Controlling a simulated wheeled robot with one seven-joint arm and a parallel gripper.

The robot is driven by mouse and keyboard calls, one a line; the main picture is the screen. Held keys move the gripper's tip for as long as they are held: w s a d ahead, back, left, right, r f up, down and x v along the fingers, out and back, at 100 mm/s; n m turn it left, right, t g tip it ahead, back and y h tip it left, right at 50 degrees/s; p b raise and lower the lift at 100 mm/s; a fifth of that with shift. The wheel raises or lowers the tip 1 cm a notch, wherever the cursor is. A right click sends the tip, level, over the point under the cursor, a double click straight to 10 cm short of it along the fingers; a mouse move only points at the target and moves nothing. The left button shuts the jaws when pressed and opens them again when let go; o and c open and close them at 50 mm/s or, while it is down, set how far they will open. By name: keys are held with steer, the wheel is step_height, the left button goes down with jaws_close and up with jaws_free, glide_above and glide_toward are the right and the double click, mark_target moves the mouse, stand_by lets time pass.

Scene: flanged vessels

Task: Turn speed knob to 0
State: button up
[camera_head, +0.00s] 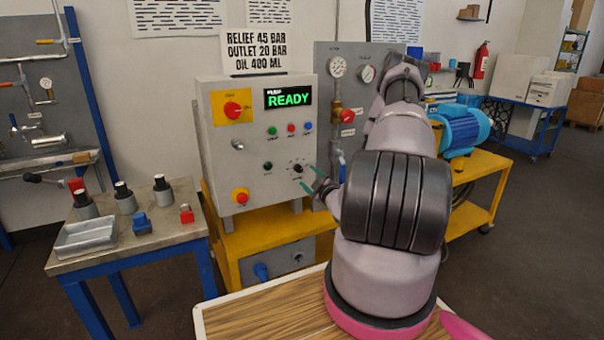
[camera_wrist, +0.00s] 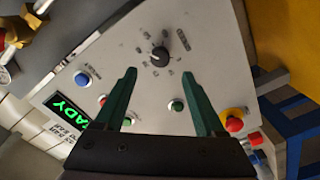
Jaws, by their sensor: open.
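The speed knob is a small black dial (camera_head: 298,168) with marks around it, low on the right of the grey control panel (camera_head: 222,160). In the wrist view the black knob (camera_wrist: 160,57) sits beyond the fingertips, roughly centred between them, with a light pointer line on it. My gripper (camera_head: 314,178) is open, its green fingers close to the right side of the knob in the head view. In the wrist view my gripper (camera_wrist: 160,80) has nothing between its fingers. The knob's exact setting is too small to read.
The panel also bears a green READY display (camera_head: 288,97), a red knob on a yellow plate (camera_head: 232,108), a red emergency button (camera_head: 241,196) and several small coloured buttons. A gauge board (camera_head: 325,100) with valves stands to the right. A bench (camera_head: 165,234) with parts stands left.

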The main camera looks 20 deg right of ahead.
mark_target(299, 169)
steer(key=w, duration=0.6)
steer(key=shift+a, duration=0.15)
jaws_close()
